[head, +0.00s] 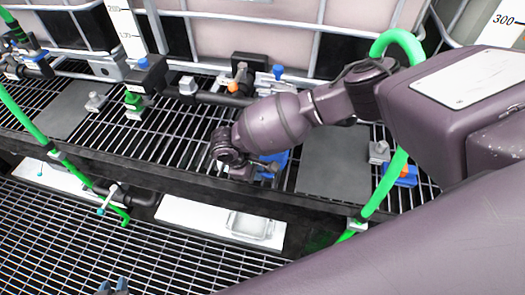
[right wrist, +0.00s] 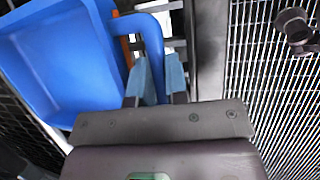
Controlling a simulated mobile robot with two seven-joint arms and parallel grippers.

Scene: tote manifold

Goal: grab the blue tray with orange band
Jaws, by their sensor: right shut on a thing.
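The blue tray (right wrist: 65,60) fills the upper left of the right wrist view, with a looped blue handle and a strip of its orange band (right wrist: 126,48) behind the handle. My right gripper (right wrist: 158,78) is shut on the handle, one blue-grey finger at each side. In the head view only small blue parts of the tray (head: 278,158) show beside my right wrist, over the grating; the arm hides the remainder, including the right fingertips. My left gripper (head: 112,286) shows at the bottom left edge, its two fingertips apart with nothing between them, away from the tray.
A clear shallow tray (head: 250,226) lies on a white board at the front. Green hoses (head: 378,188) run at left and right. A blue and orange fitting (head: 405,172) sits at right. Large caged totes (head: 250,45) stand behind. Flat grey plates (head: 335,165) lie on the grating.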

